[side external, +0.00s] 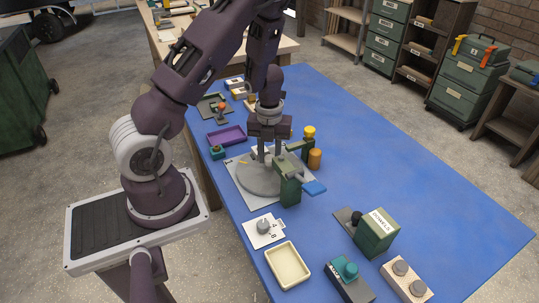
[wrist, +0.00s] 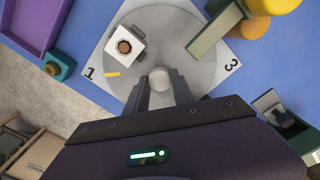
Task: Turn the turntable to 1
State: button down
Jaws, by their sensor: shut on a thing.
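The turntable is a round grey disc (side external: 254,182) on a pale square plate (side external: 246,200); in the wrist view the disc (wrist: 195,62) fills the upper middle. A yellow mark (wrist: 112,74) near its rim lies beside the printed 1 (wrist: 90,72) and points at it. The printed 3 (wrist: 231,65) is on the opposite side. A white block with a brown round top (wrist: 125,46) stands on the disc.

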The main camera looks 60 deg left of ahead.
aim_at(270, 158)
jog(key=shift+w, duration=0.1)
jog(key=c, duration=1.1)
grip_release()
jog(key=shift+r, duration=0.1)
notch_tip(270, 158, up, 7)
